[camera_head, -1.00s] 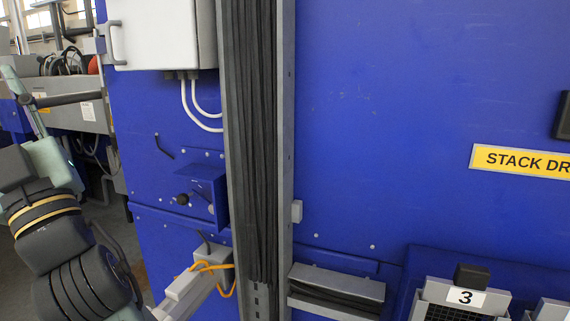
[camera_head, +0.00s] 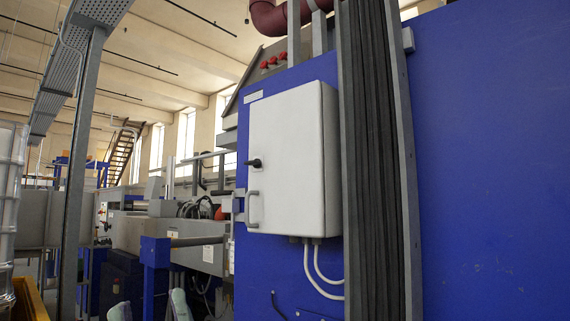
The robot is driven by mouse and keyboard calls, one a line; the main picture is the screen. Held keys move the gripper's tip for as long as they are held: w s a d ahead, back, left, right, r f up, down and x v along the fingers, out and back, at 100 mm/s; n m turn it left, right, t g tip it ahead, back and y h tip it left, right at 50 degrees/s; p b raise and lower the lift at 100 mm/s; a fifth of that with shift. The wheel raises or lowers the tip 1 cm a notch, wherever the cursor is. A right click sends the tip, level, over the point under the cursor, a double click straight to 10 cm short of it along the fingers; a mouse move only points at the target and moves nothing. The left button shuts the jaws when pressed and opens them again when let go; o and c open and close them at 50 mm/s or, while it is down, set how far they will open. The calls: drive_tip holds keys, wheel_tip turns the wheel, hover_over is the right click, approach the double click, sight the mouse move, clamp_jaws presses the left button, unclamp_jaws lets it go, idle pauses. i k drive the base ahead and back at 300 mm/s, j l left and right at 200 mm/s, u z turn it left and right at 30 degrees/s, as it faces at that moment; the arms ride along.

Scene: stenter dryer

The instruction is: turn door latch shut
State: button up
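A light grey cabinet (camera_head: 295,135) is mounted on the blue machine wall. Its door (camera_head: 284,178) looks closed against the box, though a small gap cannot be ruled out. A small black latch (camera_head: 254,163) sits near the door's left edge and looks about level. A grey pull handle (camera_head: 253,208) is below it. My gripper is not in view. Only pale green pieces of my arm show at the bottom edge, below and left of the cabinet.
Grey posts with dark cables (camera_head: 376,150) run just right of the cabinet. White cables (camera_head: 322,275) hang beneath it. A blue post with a horizontal bar (camera_head: 200,241) stands to the left. A bare blue panel (camera_head: 490,170) fills the right.

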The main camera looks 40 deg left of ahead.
sight(256, 163)
drive_tip(key=u, duration=1.35)
